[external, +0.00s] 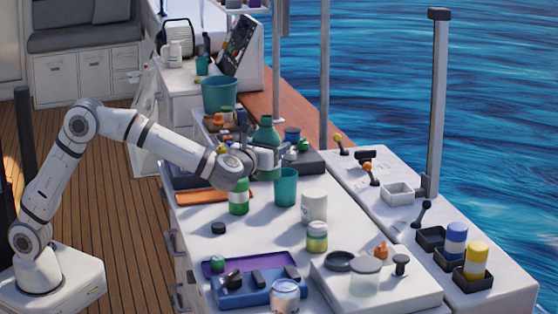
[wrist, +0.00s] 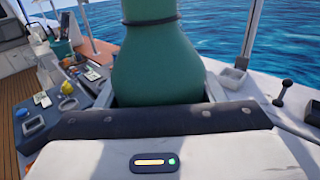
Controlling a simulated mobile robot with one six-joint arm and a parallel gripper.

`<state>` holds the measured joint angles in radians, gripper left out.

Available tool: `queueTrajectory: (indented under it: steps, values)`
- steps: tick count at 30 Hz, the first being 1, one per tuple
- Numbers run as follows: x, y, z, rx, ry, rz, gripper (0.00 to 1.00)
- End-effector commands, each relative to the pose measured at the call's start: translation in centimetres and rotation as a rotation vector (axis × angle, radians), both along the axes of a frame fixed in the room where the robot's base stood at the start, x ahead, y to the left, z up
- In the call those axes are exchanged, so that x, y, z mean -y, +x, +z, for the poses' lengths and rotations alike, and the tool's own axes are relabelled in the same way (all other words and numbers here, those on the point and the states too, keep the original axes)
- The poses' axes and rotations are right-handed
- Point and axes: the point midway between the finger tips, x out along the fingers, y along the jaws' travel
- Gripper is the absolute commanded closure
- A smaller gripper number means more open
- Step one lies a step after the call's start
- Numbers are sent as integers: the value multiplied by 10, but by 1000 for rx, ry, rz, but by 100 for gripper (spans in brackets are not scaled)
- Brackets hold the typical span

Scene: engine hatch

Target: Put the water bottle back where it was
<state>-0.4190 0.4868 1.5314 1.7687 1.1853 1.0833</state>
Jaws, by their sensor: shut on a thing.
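The water bottle (external: 266,137) is a green, narrow-necked bottle, upright in the external view. My gripper (external: 262,157) is shut on it around its body, at the far part of the white counter. In the wrist view the green bottle (wrist: 160,65) fills the upper middle, just beyond the dark edge of my gripper. Its top is cut off there and its lower part is hidden behind the gripper. I cannot tell whether its base touches anything.
Near the bottle stand a teal cup (external: 286,187), a white cup (external: 314,206) and a green-and-white container (external: 238,199). A teal bucket (external: 219,95) stands farther back. The counter has free room around the black cap (external: 218,228).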

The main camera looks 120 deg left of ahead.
Motion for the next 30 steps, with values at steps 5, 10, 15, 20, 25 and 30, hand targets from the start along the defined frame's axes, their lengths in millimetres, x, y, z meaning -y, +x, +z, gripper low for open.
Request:
queueTrajectory:
  steps: [5,10,15,20,25,30]
  values:
    - [18,8,5,-1,-1,7,70]
    - [25,11,-8,-4,-1,11,70]
    - [25,11,-27,-3,-1,11,70]
    - [24,11,-46,-2,0,11,70]
    - [24,10,-75,-4,-1,11,70]
    - [24,11,-102,-2,-1,11,70]
